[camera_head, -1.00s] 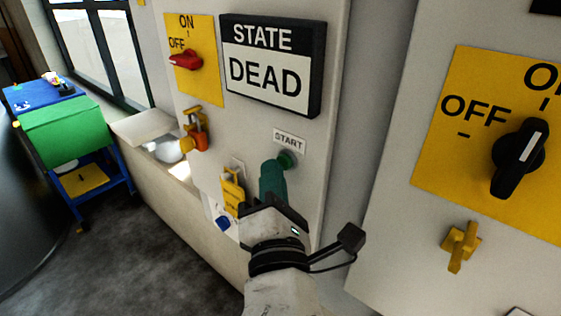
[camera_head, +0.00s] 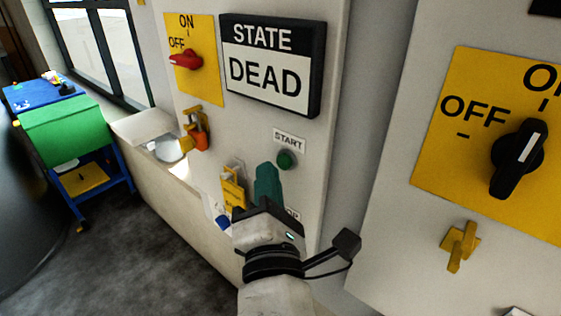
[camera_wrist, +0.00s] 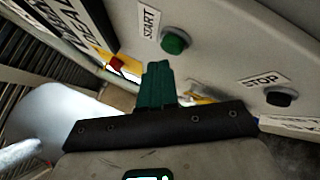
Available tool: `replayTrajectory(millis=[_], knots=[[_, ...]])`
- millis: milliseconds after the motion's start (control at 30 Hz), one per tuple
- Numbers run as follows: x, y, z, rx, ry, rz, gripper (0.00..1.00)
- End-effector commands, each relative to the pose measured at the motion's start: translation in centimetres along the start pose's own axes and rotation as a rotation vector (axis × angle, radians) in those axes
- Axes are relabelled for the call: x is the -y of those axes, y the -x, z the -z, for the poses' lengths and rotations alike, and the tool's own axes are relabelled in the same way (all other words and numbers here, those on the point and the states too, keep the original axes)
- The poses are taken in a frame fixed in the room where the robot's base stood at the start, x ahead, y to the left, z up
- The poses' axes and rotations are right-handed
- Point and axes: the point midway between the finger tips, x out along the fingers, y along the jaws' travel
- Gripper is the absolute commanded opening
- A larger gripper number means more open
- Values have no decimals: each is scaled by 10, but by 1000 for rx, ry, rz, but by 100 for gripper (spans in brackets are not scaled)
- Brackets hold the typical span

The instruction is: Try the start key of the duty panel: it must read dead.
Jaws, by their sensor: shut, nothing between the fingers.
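The duty panel (camera_head: 340,50) has a green start key (camera_head: 287,159) under a START label (camera_head: 289,140). The state sign (camera_head: 270,68) above reads DEAD. The red switch (camera_head: 186,60) on the yellow plate points toward OFF. My gripper (camera_head: 267,170) has green fingers, shut and empty, just below the start key and apart from it. The wrist view shows the start key (camera_wrist: 175,42) to the upper right of my fingers (camera_wrist: 157,68). A dark stop key (camera_wrist: 280,97) is at the right there; in the head view my gripper hides it.
A second panel with a black rotary switch (camera_head: 517,158) and a yellow handle (camera_head: 460,246) stands at the right. An orange padlock (camera_head: 199,138) and a yellow tag (camera_head: 233,190) hang left of my gripper. A green and blue cart (camera_head: 65,135) stands far left.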

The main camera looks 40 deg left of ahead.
Motion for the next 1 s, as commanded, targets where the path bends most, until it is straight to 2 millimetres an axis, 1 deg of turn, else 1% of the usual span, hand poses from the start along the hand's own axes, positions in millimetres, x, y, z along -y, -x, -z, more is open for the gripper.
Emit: replayTrajectory(millis=[167, 733, 1000], knots=[[-2, 3, 3, -1, 1, -1, 0], [-28, 38, 28, -2, 0, -1, 0], [-30, 42, 30, 0, 0, 1, 0]])
